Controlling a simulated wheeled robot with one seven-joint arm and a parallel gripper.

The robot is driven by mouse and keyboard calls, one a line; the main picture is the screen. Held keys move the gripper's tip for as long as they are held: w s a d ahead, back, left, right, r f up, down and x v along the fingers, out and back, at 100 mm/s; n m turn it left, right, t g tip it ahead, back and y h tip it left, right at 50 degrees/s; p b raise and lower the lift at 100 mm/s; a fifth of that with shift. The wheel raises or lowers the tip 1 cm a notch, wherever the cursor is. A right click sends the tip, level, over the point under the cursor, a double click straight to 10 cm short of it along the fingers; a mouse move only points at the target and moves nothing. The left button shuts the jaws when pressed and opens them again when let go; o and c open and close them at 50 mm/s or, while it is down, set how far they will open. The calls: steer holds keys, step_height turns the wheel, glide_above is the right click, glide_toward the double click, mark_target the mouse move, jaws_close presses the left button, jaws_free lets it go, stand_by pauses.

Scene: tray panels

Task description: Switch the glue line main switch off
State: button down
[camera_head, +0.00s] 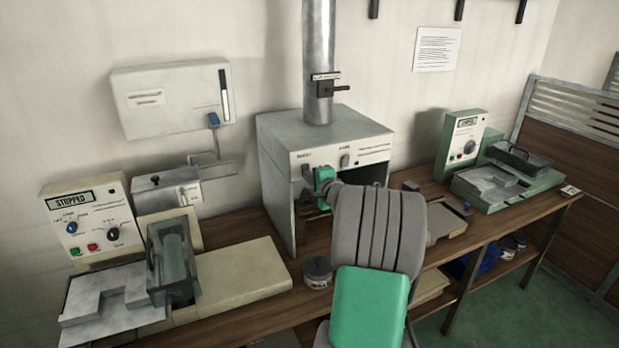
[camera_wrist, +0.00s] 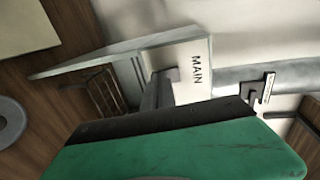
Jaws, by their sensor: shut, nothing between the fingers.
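A switch (camera_wrist: 171,75) with a grey lever sits beside the word MAIN on a pale panel in the wrist view. My gripper (camera_wrist: 158,92) is shut, its fingertips at or very close to this lever; contact cannot be told. In the head view my gripper (camera_head: 309,172) is at the left front of the grey hood box (camera_head: 275,165), where a small label sits above the fingertips. The lever there is hidden or too small to make out. No glue line name is readable.
A second switch (camera_head: 345,160) is on the hood front, right of my gripper. A damper handle (camera_head: 335,89) is on the duct above. Left (camera_head: 85,210) and right (camera_head: 464,138) control panels both read STOPPED. A round tin (camera_head: 317,270) stands on the bench below.

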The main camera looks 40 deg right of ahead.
steer(key=s+a+f+t+b, duration=0.1)
steer(key=s+a+b, duration=0.1)
steer(key=s+b, duration=0.4)
steer(key=s+a+f+t+h+b, duration=0.1)
steer(key=s+t+b, duration=0.1)
steer(key=s+b, duration=0.5)
steer(key=shift+a+f+b, duration=0.35)
steer(key=shift+a+b, duration=0.05)
steer(key=shift+b, duration=0.55)
